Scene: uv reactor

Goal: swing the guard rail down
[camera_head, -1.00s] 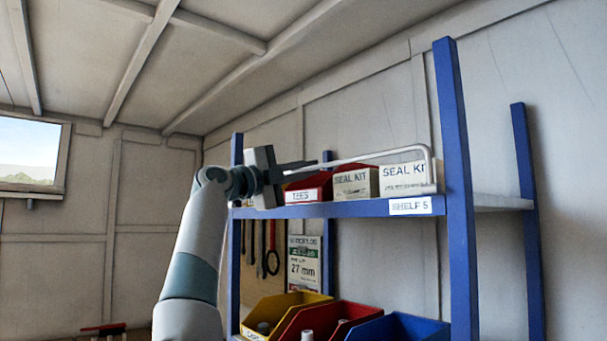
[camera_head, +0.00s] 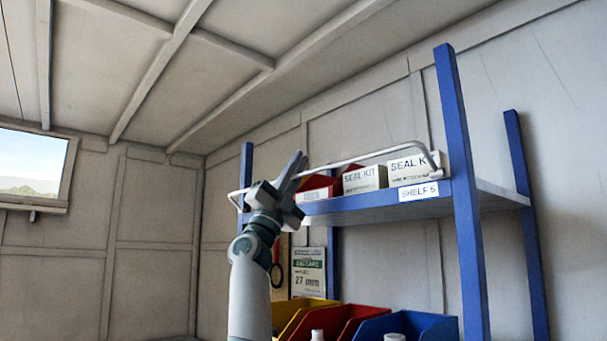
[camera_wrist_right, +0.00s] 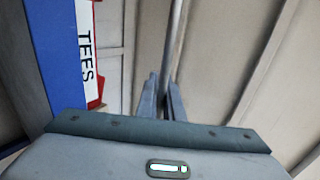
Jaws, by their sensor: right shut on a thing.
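The guard rail (camera_head: 347,161) is a thin pale bar along the front of the top shelf, level with the upper part of the boxes. Its bent right end (camera_head: 441,166) meets the shelf near the blue post. My right gripper (camera_head: 297,163) is shut on the rail towards its left part, fingers pointing up and right. In the right wrist view the rail (camera_wrist_right: 177,35) runs down between the fingers (camera_wrist_right: 162,98) of my gripper. The exact grip spot is partly hidden by the fingers. My left gripper is not in view.
The shelf (camera_head: 375,206) carries a red bin (camera_head: 318,186) and white seal kit boxes (camera_head: 364,179). Yellow, red and blue bins (camera_head: 408,325) stand below. Blue posts (camera_head: 462,190) frame the rack. The space left of the rack looks clear.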

